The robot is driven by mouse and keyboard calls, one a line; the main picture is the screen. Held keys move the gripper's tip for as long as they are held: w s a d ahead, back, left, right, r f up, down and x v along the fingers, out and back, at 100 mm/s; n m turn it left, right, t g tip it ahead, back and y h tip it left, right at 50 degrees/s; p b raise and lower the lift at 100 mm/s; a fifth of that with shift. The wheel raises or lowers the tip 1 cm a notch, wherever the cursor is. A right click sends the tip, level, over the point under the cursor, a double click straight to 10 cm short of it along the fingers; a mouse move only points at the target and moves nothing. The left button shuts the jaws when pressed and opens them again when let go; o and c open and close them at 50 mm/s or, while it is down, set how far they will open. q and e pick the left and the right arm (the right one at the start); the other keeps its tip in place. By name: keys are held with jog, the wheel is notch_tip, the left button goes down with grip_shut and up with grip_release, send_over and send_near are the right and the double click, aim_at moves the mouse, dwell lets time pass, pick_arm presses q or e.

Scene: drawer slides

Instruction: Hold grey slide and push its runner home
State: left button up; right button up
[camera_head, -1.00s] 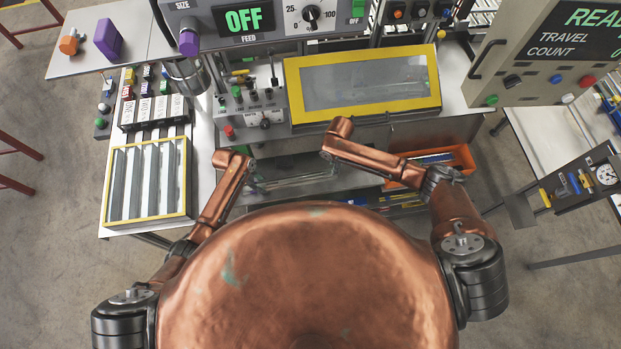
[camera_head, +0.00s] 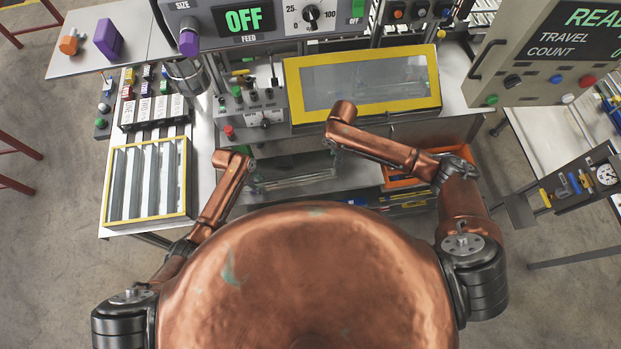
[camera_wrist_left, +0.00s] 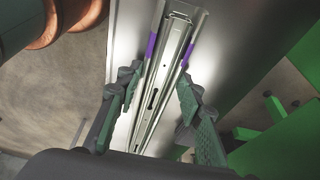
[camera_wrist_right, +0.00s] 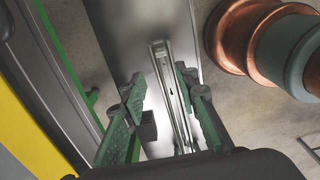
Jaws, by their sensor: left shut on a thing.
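The grey slide (camera_wrist_left: 160,85) lies lengthwise on a bare metal surface in the left wrist view, with purple marks on both sides near its far part. My left gripper (camera_wrist_left: 160,78) is shut on the slide, one green finger along each side. The narrower runner (camera_wrist_left: 176,35) shows inside its far end. In the right wrist view a thin metal rail (camera_wrist_right: 172,90) stretches between the fingers of my right gripper (camera_wrist_right: 160,76). These fingers stand apart, with a visible gap on the rail's left. In the head view the slide is hard to make out.
A yellow-framed clear cover (camera_head: 362,82) and a control box with knobs (camera_head: 252,108) stand behind the work area. A yellow-edged tray of slides (camera_head: 190,178) is at left. An orange bin (camera_head: 400,182) sits below my right arm. A readout panel (camera_head: 545,50) stands at right.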

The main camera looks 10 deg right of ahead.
pick_arm(q)
jog(key=o, duration=1.4)
pick_arm(e)
notch_tip(320, 180, up, 7)
pick_arm(q)
jog(key=shift+r, duration=0.1)
jog(key=v, duration=1.1)
jog(key=shift+a+r, duration=0.15)
jog(key=shift+r, duration=0.25)
pick_arm(e)
jog(key=shift+s, duration=0.1)
